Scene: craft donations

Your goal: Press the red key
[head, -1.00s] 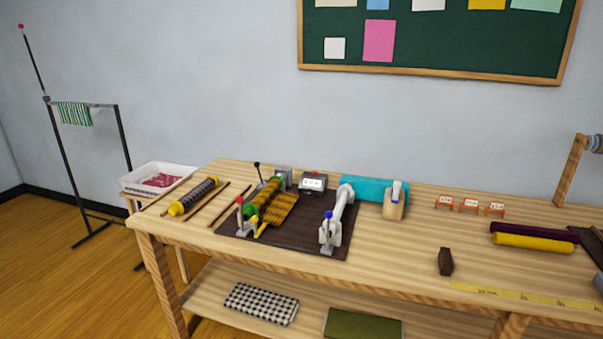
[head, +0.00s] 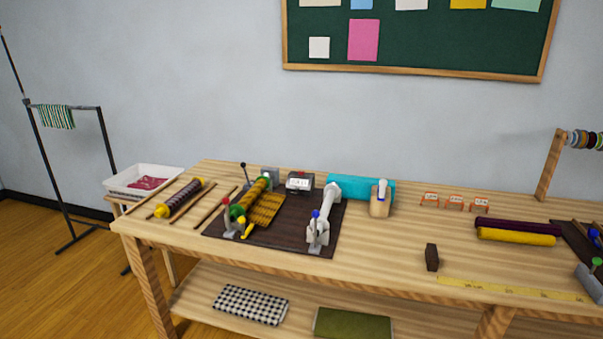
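No part that is clearly a red key shows. A small red knob (head: 226,201) tops a grey lever at the left front of the device on the dark brown mat (head: 280,238). The device has a gold-brown roller (head: 252,195) with green and yellow ends and a white arm (head: 328,207). A blue-knobbed lever (head: 315,215) stands at its right front, and a black-knobbed lever (head: 243,167) at the back. A small black box with a white face (head: 299,182) sits behind. Neither of my grippers is in view.
The wooden table (head: 385,248) is clear at front centre. A dark brown block (head: 431,257), a yellow tape (head: 510,289) and purple and yellow rolls (head: 516,237) lie on the right. A turquoise roll (head: 350,187) lies behind. A white basket (head: 125,184) stands left, beside a rack (head: 70,107).

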